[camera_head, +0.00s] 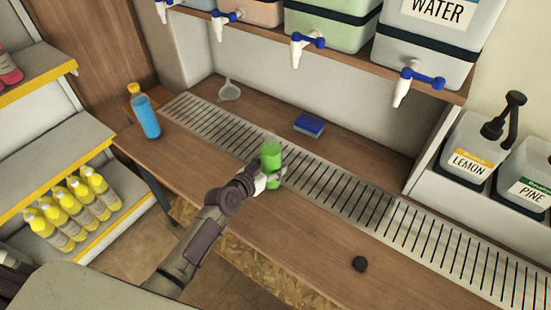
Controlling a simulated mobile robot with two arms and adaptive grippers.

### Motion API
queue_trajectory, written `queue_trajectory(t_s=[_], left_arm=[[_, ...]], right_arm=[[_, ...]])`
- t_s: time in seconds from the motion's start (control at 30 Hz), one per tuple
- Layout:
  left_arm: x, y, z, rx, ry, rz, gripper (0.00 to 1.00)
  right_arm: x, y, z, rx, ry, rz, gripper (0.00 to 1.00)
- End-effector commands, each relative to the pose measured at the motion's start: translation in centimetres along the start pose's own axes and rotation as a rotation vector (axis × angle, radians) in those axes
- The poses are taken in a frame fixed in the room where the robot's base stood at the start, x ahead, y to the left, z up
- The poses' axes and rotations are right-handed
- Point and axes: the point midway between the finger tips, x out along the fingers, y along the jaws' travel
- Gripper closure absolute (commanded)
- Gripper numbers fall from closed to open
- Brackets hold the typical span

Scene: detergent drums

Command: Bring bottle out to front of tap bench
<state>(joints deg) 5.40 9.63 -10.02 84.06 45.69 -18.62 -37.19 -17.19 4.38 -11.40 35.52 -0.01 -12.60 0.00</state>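A bottle of green liquid (271,155) stands upright, or is held upright, at the slotted drain grate (345,195) of the wooden tap bench (290,225). Its top looks pale, with no coloured cap visible. My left gripper (270,178) is closed around the bottle's lower part, with its arm reaching in from the lower left. The fingers partly hide the bottle's base, so I cannot tell whether it touches the grate. My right gripper is not in view. A small black cap-like object (360,264) lies on the bench's front strip.
A funnel (229,90) and blue sponge (309,125) lie behind the grate. Drums with taps (404,85) overhang the back. Pump containers (468,160) stand right. The front strip is mostly clear.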

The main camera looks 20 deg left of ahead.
Motion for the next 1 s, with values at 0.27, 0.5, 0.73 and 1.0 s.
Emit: queue_trajectory(t_s=[0.27, 0.5, 0.73, 1.0], left_arm=[[-2.1, -0.1, 0.4, 0.001, 0.004, -0.002, 1.0], [-3.8, -0.1, 1.0, 0.002, 0.004, -0.002, 1.0], [-5.5, -0.1, 1.5, 0.002, 0.004, -0.002, 1.0], [-7.0, -0.1, 2.0, 0.001, 0.004, -0.001, 1.0]], right_arm=[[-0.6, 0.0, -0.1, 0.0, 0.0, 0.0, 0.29], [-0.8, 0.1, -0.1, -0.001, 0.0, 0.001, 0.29], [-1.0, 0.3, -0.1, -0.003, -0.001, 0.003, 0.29], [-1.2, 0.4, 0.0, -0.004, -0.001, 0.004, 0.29]])
